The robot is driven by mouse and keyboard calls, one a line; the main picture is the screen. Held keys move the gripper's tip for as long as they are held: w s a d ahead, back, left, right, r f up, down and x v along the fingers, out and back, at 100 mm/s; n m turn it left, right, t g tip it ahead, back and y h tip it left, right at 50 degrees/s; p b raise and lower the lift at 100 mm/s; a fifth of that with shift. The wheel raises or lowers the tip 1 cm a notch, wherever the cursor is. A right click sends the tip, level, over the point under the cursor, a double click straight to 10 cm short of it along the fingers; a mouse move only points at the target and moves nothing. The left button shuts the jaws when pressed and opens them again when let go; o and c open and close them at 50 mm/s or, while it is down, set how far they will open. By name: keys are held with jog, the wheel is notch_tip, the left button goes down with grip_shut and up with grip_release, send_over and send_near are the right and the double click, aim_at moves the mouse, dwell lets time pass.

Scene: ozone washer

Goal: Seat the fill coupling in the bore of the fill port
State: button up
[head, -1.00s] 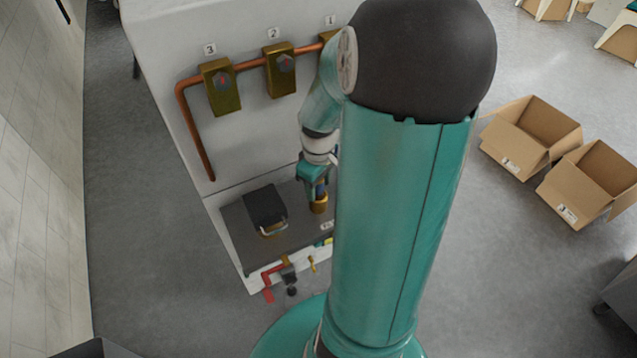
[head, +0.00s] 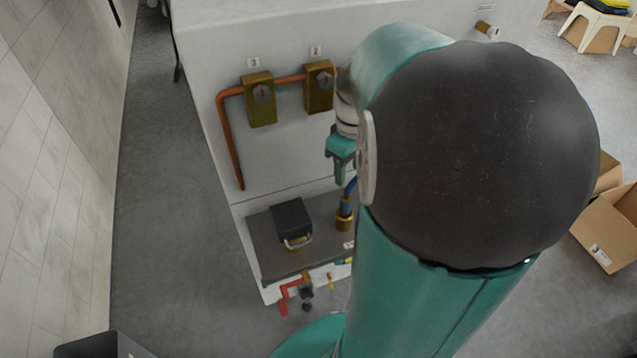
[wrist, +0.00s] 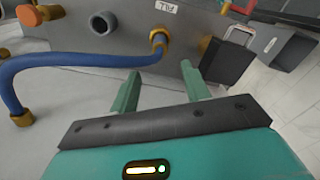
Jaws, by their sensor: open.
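The fill coupling is the end of a blue hose (wrist: 80,60). In the wrist view it stands at the brass fill port (wrist: 160,40), beside a FILL label. In the head view the hose (head: 350,187) comes down into the top of the brass port (head: 344,222) on the dark ledge. The coupling appears to be in the bore, but I cannot tell how deep. My gripper (wrist: 160,69) is open and empty, its two green fingers apart, with the port beyond their tips. In the head view my gripper (head: 340,172) is above the port, clear of the hose.
A black box with a handle (head: 291,219) stands on the ledge (head: 262,240) left of the port. The hose's other end has a brass fitting (wrist: 22,118). Brass valve boxes (head: 260,100) and a copper pipe (head: 228,135) are on the wall. Floor at left is clear.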

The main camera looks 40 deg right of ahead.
jog(key=s+a+r+t, duration=0.1)
jog(key=a+r+t, duration=0.1)
jog(key=a, duration=0.5)
jog(key=s+a+r+m+t, duration=0.1)
jog(key=a+r, duration=0.3)
jog(key=a, duration=0.4)
jog(key=s+a+r+m+t, duration=0.1)
jog(key=s+a+r+t, duration=0.1)
jog(key=a, duration=0.5)
jog(key=shift+s+a+r+t, duration=0.3)
jog(key=shift+a+r, duration=0.1)
jog(key=shift+r, duration=0.1)
jog(key=shift+d, duration=0.1)
